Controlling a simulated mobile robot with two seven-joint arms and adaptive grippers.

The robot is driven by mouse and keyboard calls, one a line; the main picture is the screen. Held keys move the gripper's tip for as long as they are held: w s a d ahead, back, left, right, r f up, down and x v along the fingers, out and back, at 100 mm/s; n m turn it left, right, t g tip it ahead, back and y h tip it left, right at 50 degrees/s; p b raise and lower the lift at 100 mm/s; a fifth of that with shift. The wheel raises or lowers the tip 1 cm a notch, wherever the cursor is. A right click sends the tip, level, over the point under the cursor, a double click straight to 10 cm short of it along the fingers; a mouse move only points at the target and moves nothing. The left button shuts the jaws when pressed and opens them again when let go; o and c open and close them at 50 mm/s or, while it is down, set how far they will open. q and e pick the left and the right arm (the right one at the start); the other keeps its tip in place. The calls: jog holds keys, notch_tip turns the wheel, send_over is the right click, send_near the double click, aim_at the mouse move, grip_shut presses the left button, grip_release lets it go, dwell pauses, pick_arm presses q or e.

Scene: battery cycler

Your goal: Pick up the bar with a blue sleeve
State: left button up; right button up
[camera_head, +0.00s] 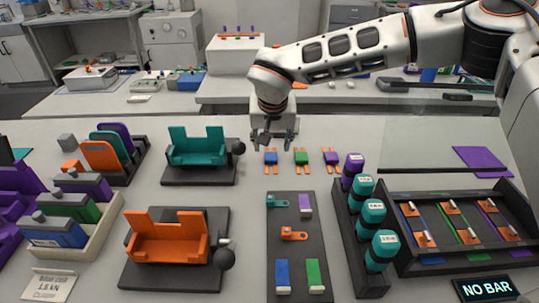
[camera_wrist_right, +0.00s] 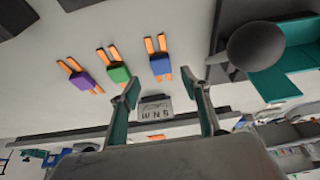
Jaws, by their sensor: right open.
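The bar with a blue sleeve (camera_head: 270,157) lies on the light table, with orange prongs showing at its ends. It also shows in the wrist view (camera_wrist_right: 161,66), its orange prongs pointing to the top of the picture. My right gripper (camera_head: 273,141) hangs just behind and above it in the head view. In the wrist view its two fingers (camera_wrist_right: 160,84) are spread apart with nothing between them, and the blue-sleeved bar lies beyond the fingertips. My left gripper is not in view.
Green-sleeved (camera_head: 301,157) and purple-sleeved (camera_head: 331,157) bars lie beside it on the right. A teal clamp fixture (camera_head: 197,148) stands left, and a dark tray (camera_head: 298,255) lies in front. Teal-capped cylinders (camera_head: 371,215) stand front right. A display (camera_head: 486,288) reads "NO BAR".

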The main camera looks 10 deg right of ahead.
aim_at(271, 157)
jog(key=x, duration=0.6)
jog(key=shift+a+f, duration=0.1)
jog(key=c, duration=1.3)
